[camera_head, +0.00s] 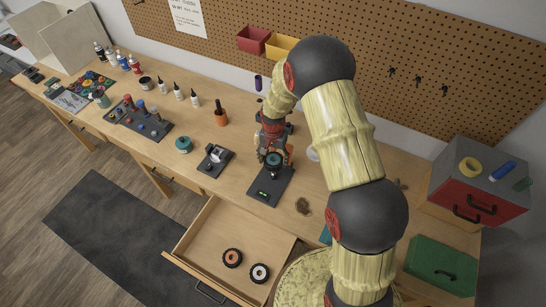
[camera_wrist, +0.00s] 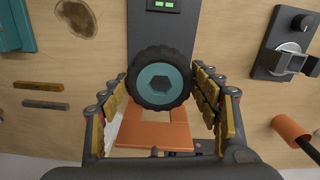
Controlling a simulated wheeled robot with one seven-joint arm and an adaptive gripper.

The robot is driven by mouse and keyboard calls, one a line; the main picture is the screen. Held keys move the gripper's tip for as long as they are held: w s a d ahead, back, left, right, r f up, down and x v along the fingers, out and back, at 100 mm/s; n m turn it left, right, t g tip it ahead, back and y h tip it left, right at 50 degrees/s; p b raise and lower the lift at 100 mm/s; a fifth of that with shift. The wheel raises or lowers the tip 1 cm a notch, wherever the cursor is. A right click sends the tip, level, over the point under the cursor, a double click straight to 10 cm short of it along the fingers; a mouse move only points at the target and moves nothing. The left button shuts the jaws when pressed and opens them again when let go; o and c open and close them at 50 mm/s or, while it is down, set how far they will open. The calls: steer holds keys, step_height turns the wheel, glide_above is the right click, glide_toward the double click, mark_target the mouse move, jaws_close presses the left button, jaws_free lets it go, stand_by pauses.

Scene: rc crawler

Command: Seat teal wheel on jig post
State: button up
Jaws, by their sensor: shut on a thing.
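The teal wheel, a black knobbly tyre with a teal hub, shows in the wrist view (camera_wrist: 160,83) between my fingers. My gripper (camera_wrist: 160,95) is shut on it. In the head view my gripper (camera_head: 273,160) points down with the wheel (camera_head: 273,159) over the dark plate with a green display (camera_head: 264,193). I cannot tell whether the wheel touches that plate.
An open drawer (camera_head: 213,247) holds an orange-hub wheel (camera_head: 232,257) and a white-hub wheel (camera_head: 259,272). A teal round jar (camera_head: 183,144) and an orange cup (camera_head: 220,117) stand to the left. A brown patch (camera_head: 302,206) lies right of the plate.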

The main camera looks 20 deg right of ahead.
steer(key=shift+f+b, duration=2.2)
steer(key=shift+f, duration=0.7)
steer(key=shift+f+b, duration=1.95)
steer(key=shift+f, duration=0.2)
steer(key=o, duration=1.2)
steer(key=shift+o, duration=0.2)
steer(key=shift+r, duration=0.1)
step_height(320, 180, up, 12)
steer(key=shift+f, duration=0.1)
